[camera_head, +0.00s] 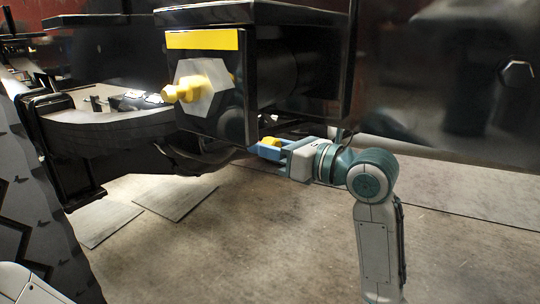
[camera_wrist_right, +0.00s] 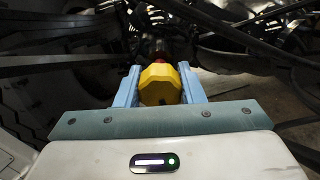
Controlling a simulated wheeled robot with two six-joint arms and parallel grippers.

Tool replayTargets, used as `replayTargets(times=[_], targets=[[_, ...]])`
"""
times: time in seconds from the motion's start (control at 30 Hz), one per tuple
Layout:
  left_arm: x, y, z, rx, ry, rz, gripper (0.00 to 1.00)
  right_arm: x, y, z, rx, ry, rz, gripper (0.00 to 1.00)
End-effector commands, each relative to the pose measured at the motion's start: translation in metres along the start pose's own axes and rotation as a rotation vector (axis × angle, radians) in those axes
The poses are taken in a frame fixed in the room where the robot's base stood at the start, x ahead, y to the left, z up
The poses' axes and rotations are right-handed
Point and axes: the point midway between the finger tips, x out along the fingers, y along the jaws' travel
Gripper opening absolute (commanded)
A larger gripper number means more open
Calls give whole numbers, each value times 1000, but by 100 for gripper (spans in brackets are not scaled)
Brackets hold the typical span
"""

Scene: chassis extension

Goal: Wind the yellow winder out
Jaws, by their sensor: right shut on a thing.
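My right gripper (camera_head: 270,150) is shut on a yellow faceted knob (camera_head: 270,141), which I take to be the yellow winder. It is below the black box with the yellow stripe. In the right wrist view the winder (camera_wrist_right: 160,84) sits between the two blue fingers of the right gripper (camera_wrist_right: 160,78), with a reddish part and a dark shaft behind it. Its far end is lost in the dark. A second yellow part (camera_head: 186,89) sticks out of a grey hexagonal plate on the box's front. My left gripper is not in view.
The black box (camera_head: 232,118) overhangs just above and left of my right gripper. A large dark shiny panel (camera_head: 455,90) fills the right. A big tyre (camera_head: 35,210) stands at the left. Flat plates (camera_head: 172,197) lie on the floor; the floor in front is clear.

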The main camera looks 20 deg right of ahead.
Motion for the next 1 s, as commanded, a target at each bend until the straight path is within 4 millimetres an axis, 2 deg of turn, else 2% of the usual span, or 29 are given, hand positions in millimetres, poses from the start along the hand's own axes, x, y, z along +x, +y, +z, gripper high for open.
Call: replayTargets(times=[0.53,0.57,0.67,1.0], targets=[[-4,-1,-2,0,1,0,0,1,-1,0,-23,3,-1,12],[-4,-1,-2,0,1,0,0,1,-1,0,-23,3,-1,37],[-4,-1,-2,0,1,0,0,1,-1,0,-23,2,-1,57],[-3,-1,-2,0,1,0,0,-1,-1,0,-25,2,-1,57]])
